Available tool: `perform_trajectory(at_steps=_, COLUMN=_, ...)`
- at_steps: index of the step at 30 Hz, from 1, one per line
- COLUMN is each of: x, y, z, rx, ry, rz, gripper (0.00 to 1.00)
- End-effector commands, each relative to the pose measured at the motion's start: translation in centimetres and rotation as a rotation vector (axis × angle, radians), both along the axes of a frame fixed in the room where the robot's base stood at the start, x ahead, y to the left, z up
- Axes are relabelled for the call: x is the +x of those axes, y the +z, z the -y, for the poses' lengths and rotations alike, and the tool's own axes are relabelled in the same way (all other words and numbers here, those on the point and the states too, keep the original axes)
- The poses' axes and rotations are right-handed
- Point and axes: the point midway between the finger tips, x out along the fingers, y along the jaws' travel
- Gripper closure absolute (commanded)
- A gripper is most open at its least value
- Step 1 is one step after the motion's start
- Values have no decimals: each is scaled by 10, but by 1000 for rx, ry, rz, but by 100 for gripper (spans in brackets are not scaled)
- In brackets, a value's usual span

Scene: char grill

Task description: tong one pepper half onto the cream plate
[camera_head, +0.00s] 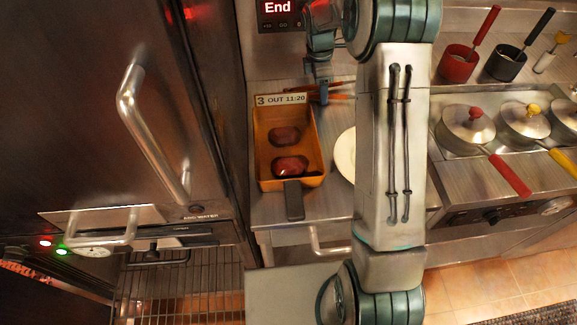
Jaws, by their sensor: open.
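Two dark red pepper halves lie in an orange rectangular tray (262,150): one pepper half (284,136) in its middle, the other pepper half (290,167) nearer its front edge. The cream plate (344,156) is just right of the tray, and my arm hides most of it. My gripper (323,97) is at the back of the counter, near the tray's back right corner. It is open, close to a pair of orange tongs (339,97); I cannot tell whether it touches them.
The tray carries a "3 OUT 11:20" label (281,99), and a dark handle (294,199) sticks out in front. A tall steel cabinet (80,120) stands at left. Lidded pots (467,127) and a red holder (457,62) are at right. A display (281,10) reads "End".

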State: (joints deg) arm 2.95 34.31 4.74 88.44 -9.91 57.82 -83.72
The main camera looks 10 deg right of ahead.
Motion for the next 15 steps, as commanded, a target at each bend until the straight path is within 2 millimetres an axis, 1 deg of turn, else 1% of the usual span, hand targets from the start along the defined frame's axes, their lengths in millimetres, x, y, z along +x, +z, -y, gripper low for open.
perform_trajectory(at_steps=2, x=0, y=0, z=0, rx=0, ry=0, rz=0, gripper=36)
perform_trajectory(at_steps=3, x=0, y=0, z=0, rx=0, ry=0, rz=0, gripper=47)
perform_trajectory(at_steps=5, x=0, y=0, z=0, rx=0, ry=0, rz=0, gripper=64)
perform_trajectory(at_steps=6, x=0, y=0, z=0, rx=0, ry=0, rz=0, gripper=68)
perform_trajectory(at_steps=15, x=0, y=3, z=0, rx=0, ry=0, rz=1, gripper=68)
